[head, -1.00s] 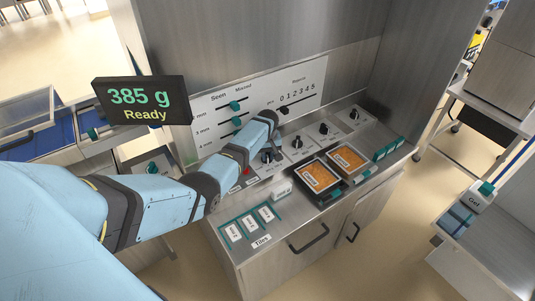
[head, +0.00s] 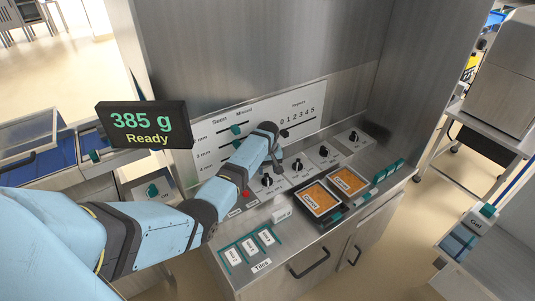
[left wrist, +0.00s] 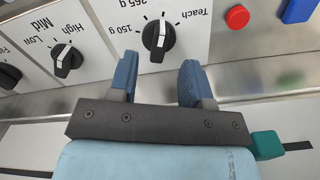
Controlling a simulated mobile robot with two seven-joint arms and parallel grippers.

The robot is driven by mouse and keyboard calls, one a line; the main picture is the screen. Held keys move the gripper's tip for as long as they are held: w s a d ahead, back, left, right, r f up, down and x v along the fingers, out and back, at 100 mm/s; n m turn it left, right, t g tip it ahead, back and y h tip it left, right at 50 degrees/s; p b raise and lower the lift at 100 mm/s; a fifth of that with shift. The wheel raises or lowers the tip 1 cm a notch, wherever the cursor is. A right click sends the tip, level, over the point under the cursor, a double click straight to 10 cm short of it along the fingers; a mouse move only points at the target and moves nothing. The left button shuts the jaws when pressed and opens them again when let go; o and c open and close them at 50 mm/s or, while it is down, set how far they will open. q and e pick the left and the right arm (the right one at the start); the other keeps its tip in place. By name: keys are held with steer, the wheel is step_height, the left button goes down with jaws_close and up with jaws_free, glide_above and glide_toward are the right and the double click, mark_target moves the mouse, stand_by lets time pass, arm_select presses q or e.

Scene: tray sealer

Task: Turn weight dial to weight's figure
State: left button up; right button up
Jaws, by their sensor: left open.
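The weight dial (head: 267,180) is a black knob on the sloping panel. In the left wrist view the dial (left wrist: 158,35) appears upside down, with marks for 150 g, a middle figure in grams partly cut off, and Teach. Its white pointer line points up in that picture, towards the middle figure. My left gripper (head: 278,166) is over the panel at the dial. In the left wrist view its blue fingers (left wrist: 160,68) are open, apart, with the dial just beyond and between their tips. My right gripper is out of view.
A Low-Mid-High knob (left wrist: 66,60) is beside the dial. A red button (left wrist: 237,16) lies on its other side. Two orange-filled trays (head: 319,199) sit on the counter. Sliders (head: 236,130) stand on the back panel, close to my arm. Label tiles (head: 250,247) lie at the front left.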

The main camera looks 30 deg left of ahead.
mark_target(267, 178)
arm_select(q)
step_height(267, 178, up, 9)
stand_by(0.3)
stand_by(0.4)
